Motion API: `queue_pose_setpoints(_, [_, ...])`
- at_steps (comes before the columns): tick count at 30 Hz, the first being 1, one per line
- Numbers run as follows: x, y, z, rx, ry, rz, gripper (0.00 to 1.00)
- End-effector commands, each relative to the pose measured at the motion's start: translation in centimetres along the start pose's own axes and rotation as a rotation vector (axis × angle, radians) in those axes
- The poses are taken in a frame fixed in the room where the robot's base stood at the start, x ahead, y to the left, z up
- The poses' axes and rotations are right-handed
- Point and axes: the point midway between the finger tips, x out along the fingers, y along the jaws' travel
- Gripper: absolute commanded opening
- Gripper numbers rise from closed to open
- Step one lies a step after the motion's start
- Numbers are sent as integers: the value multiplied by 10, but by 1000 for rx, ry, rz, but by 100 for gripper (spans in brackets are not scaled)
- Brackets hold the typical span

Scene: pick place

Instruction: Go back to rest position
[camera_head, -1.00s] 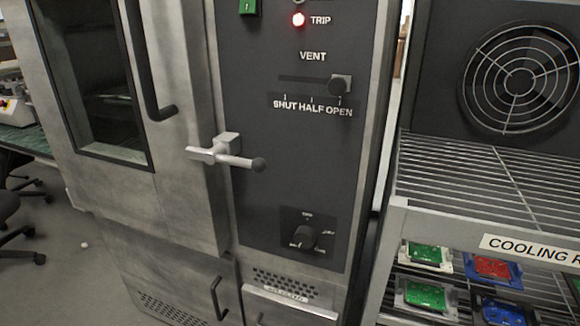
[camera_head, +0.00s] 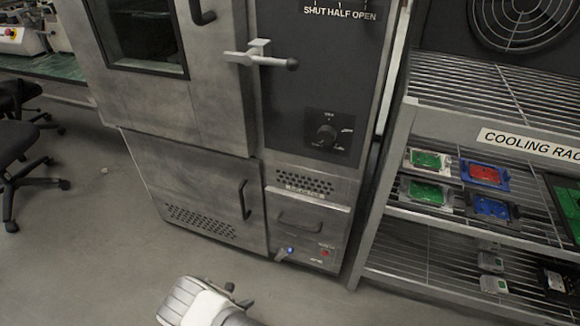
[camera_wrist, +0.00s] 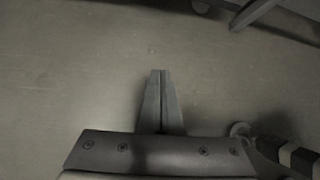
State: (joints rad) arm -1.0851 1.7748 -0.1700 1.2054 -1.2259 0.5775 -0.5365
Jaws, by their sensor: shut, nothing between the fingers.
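My gripper (camera_wrist: 160,74) shows in the wrist view with its two fingers pressed together and nothing between them. It points at bare grey floor. In the head view, part of my arm shows at the bottom edge, in front of the oven, and the fingertips cannot be made out there. The arm is apart from the oven and the rack.
A grey oven cabinet (camera_head: 190,170) with a latch handle (camera_head: 262,58) and a knob (camera_head: 327,135) stands ahead. A cooling rack (camera_head: 400,165) at right holds several green, red and blue boards. A black chair (camera_head: 30,150) is at left. The floor (camera_head: 90,250) between is clear.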

Motion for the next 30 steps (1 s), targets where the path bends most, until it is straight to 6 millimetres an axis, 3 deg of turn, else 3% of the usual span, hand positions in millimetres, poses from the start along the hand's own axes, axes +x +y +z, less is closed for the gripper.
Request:
queue_pose_setpoints(7, [-36, 12, 81, 255, 18, -44, 0])
queue_pose_setpoints(14, [-82, 4, 176, 562, 43, -102, 0])
queue_pose_setpoints(21, [-135, -31, 271, 897, 77, -164, 0])
queue_pose_setpoints(30, [-205, -101, 365, 1298, 126, -234, 0])
